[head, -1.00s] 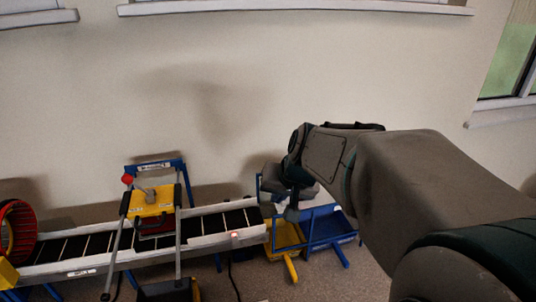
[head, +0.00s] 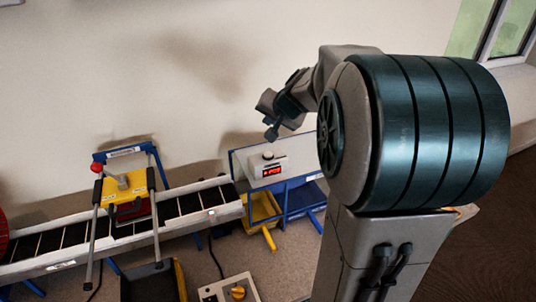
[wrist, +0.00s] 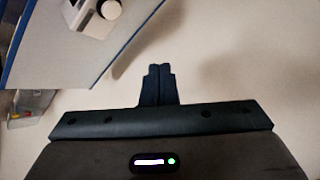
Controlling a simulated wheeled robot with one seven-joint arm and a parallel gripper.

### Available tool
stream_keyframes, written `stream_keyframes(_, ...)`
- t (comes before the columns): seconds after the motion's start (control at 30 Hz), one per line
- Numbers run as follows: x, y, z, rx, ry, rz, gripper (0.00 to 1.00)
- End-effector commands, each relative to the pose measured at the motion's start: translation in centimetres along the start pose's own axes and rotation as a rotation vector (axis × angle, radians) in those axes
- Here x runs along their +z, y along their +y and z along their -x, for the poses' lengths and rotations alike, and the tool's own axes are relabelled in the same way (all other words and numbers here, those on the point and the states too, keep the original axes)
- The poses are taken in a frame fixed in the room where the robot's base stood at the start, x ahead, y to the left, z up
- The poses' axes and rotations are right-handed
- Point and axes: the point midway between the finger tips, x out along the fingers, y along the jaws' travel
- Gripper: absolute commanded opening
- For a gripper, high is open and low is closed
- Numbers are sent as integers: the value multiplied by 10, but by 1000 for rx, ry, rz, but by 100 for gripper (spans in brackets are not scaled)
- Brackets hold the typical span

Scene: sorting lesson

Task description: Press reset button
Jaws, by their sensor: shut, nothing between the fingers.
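A white box (head: 265,168) with a red lit display stands on a blue-edged table (head: 236,160) at the right end of the conveyor. A round button-like knob (head: 267,155) sits on its top; I cannot read any reset label. In the wrist view, a round knob (wrist: 109,9) on a pale box (wrist: 86,22) shows at the top left, partly cut off. My gripper (head: 271,135) is above the box, apart from it, pointing down and left. In the wrist view its fingers (wrist: 157,70) are shut together and empty, with the wall beyond.
Yellow (head: 262,210) and blue bins sit under the table. A control box (head: 228,291) is at the bottom. The wall is close behind.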

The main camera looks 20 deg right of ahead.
Motion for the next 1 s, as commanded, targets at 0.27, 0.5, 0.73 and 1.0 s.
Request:
stream_keyframes(0.27,19,19,-26,0,-3,-2,0)
stream_keyframes(0.5,36,36,-49,-1,-1,-1,0)
stream_keyframes(0.73,42,42,-58,0,-1,0,0)
stream_keyframes(1.0,42,41,-57,0,-1,0,0)
